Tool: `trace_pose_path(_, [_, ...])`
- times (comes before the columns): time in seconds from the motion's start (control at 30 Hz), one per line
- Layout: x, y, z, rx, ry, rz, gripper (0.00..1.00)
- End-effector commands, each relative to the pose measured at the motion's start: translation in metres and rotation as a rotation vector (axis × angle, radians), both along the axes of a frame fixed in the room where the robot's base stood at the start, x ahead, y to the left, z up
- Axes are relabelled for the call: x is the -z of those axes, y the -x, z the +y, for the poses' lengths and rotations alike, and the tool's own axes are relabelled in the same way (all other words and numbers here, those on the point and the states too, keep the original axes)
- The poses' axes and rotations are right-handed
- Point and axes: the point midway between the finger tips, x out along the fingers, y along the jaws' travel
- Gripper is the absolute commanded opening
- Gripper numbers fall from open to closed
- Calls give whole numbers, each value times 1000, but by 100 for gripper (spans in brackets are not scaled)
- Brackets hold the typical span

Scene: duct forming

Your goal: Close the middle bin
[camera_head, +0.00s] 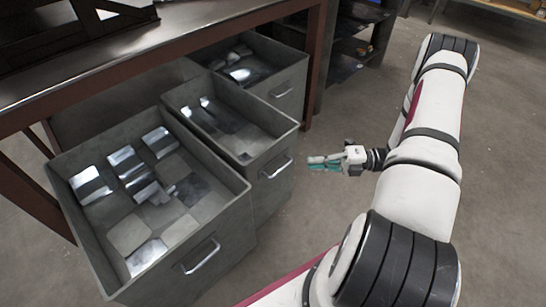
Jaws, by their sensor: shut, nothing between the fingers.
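The middle bin (281,142) is a grey drawer-like bin, pulled out from under the bench, with a silver handle on its front and some metal pieces inside. It sits between a nearer and a farther grey bin. My gripper (312,164) is shut and empty. In the picture it is just right of the middle bin's front and handle, with its fingertips pointing left toward it. A small gap shows between the fingertips and the handle; I cannot tell the exact depth.
The nearer bin (215,225) is pulled out farthest and holds several metal pieces. The far bin (290,75) also stands open. A metal-edged bench (180,47) lies above, with a reddish-brown leg (313,65). Dark shelving (350,45) stands behind. The floor (345,110) around my gripper is clear.

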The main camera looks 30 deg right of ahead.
Motion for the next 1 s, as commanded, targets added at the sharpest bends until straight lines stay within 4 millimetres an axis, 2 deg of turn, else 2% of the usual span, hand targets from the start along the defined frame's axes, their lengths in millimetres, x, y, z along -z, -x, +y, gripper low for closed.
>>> trace_pose_path(0.13, [6, -1, 2, 19, -21, 16, 0])
trace_pose_path(0.27, [6, -8, 15, 17, -22, 17, 0])
trace_pose_path(0.7, [7, -48, 88, 15, -20, 15, 0])
trace_pose_path(0.8, [7, -64, 91, 15, -17, 12, 0])
trace_pose_path(1.0, [7, -82, 96, 16, -17, 14, 0])
